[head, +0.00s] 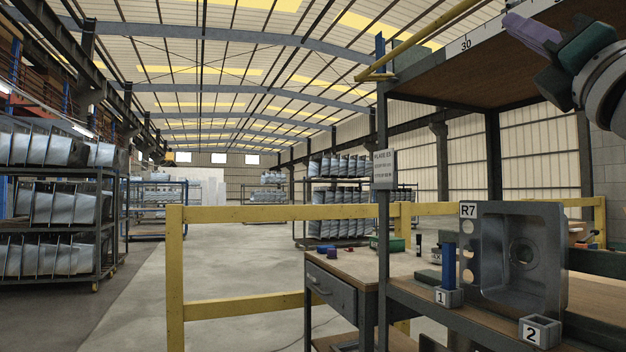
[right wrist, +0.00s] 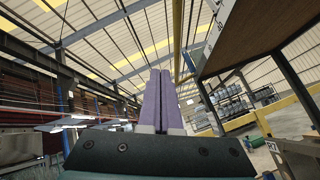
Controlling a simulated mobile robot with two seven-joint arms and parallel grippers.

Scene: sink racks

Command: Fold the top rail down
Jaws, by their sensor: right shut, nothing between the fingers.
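The yellow top rail (head: 428,37) is at the top of the dark metal rack. It slants up to the right from its end by the left upright and leaves the picture at the top. A blue post (head: 380,48) stands beside its lower end. A yellow bar, likely the same rail, shows in the right wrist view (right wrist: 177,40), just right of the fingertips. My right gripper (head: 508,24) is at the upper right of the head view, in front of the upper shelf and apart from the rail. Its purple fingers are together and empty (right wrist: 155,74). My left gripper is not in view.
The rack's upper shelf (head: 470,72) carries a scale strip. Below, a grey sink (head: 522,256) stands upright on the lower shelf, near sockets marked 1 (head: 449,298) and 2 (head: 540,331). A yellow guard rail (head: 280,212) and a workbench (head: 345,266) are to the left.

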